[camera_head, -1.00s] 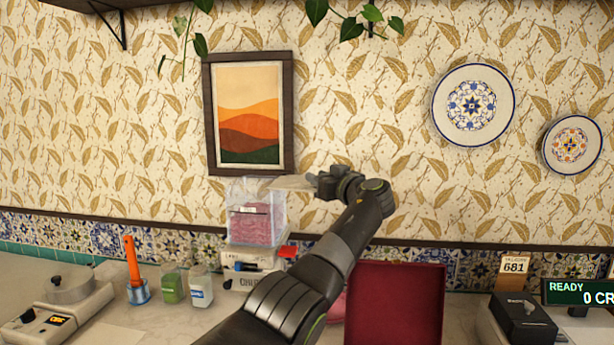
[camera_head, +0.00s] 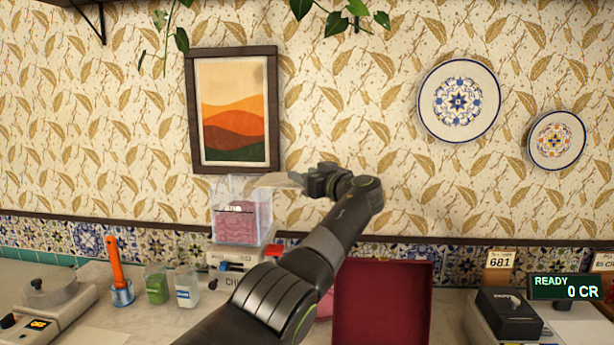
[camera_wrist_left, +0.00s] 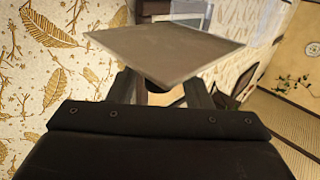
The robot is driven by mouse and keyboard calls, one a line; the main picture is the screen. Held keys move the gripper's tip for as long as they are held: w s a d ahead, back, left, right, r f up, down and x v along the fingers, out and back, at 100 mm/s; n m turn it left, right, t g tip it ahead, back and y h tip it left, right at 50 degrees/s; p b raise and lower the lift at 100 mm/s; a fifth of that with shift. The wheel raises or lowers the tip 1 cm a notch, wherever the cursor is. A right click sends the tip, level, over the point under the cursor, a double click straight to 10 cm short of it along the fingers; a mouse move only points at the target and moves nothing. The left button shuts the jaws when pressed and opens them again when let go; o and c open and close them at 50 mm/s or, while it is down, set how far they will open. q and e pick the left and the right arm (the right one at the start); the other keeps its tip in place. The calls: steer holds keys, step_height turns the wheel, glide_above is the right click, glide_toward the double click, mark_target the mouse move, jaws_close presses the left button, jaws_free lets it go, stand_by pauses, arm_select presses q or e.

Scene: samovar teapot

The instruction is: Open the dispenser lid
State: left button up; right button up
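The dispenser is a clear box (camera_head: 240,222) with pink contents, standing on a white base against the wall. A thin tan, flat panel, which looks like its lid (camera_head: 277,180), spans from the box top towards my left gripper (camera_head: 308,180). In the left wrist view the panel (camera_wrist_left: 165,48) is a grey-tan plate just ahead of the fingers (camera_wrist_left: 160,92), with a corner pointing at them. The fingers show on either side below the plate; their tips are partly hidden, so I cannot tell whether they grip it. My right gripper is not in view.
An orange-handled tool stands in a blue cup (camera_head: 121,292), left of two small jars (camera_head: 186,290). A dark red panel (camera_head: 382,303) stands right of my arm. A black box (camera_head: 508,312) is farther right. A framed picture (camera_head: 235,110) hangs above the dispenser.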

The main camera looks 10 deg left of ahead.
arm_select(q)
steer(key=shift+b+v, duration=0.5)
steer(key=shift+v, duration=0.25)
steer(key=b+v, duration=0.5)
steer(key=v, duration=1.1)
steer(key=shift+r, duration=0.1)
